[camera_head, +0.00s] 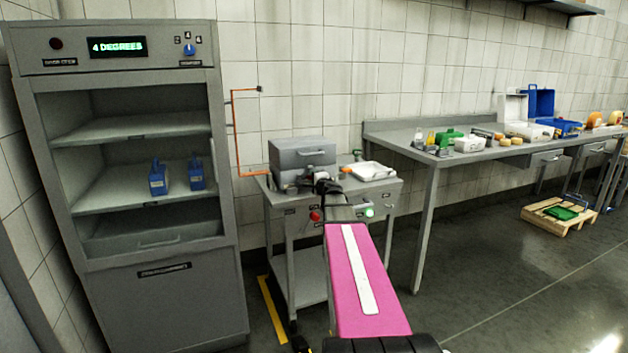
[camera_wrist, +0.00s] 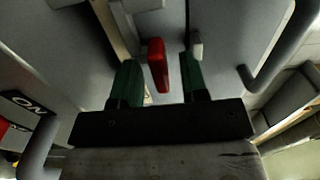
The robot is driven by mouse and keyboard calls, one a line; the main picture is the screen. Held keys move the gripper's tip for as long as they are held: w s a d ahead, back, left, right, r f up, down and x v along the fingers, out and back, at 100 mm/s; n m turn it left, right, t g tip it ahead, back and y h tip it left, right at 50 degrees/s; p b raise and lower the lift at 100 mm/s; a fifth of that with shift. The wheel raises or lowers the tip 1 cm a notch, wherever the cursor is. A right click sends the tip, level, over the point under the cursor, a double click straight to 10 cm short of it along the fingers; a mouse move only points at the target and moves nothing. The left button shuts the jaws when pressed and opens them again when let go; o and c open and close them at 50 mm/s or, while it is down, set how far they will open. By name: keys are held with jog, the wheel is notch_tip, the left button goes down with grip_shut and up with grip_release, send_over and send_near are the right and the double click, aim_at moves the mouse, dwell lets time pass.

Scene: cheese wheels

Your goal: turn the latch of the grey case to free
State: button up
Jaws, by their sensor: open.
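The grey case (camera_head: 303,152) sits on a small grey metal table against the tiled wall, with a handle on its front. My gripper (camera_head: 328,187) is at the front of the case and partly hides its lower right part. In the wrist view my gripper (camera_wrist: 157,75) has two green fingers, open and apart. A red lever (camera_wrist: 157,62), which looks like the latch, stands between the fingertips. Gaps show on both sides of it, and I see no finger touching it. The head view does not show the latch.
The small table (camera_head: 373,189) carries a white tray (camera_head: 371,171) right of the case. A red button (camera_head: 315,216) and a lit green button (camera_head: 369,212) are on its front. A tall grey cabinet (camera_head: 130,240) stands left; a long workbench (camera_head: 425,170) stands right.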

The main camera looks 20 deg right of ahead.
jog(key=s, duration=1)
jog(key=shift+s+d, duration=0.2)
jog(key=shift+s, duration=0.15)
jog(key=s+a+f+n+g+y, duration=0.2)
jog(key=s+a+f+n+g, duration=0.15)
jog(key=a+f, duration=0.3)
jog(key=s+a+f+n+g+y, duration=0.25)
jog(key=a+f+n, duration=0.2)
jog(key=a, duration=0.35)
jog(key=s+a+f+n+g+y, duration=0.1)
jog(key=s+a+f+n+g, duration=0.2)
jog(key=a+f, duration=0.35)
jog(key=s+a+f+n+g+h, duration=0.3)
jog(key=s+f+n+g+h, duration=0.3)
jog(key=s, duration=0.8)
notch_tip(320, 180, down, 5)
jog(key=g, duration=0.3)
jog(key=shift+s, duration=0.3)
jog(key=shift+a+r, duration=0.1)
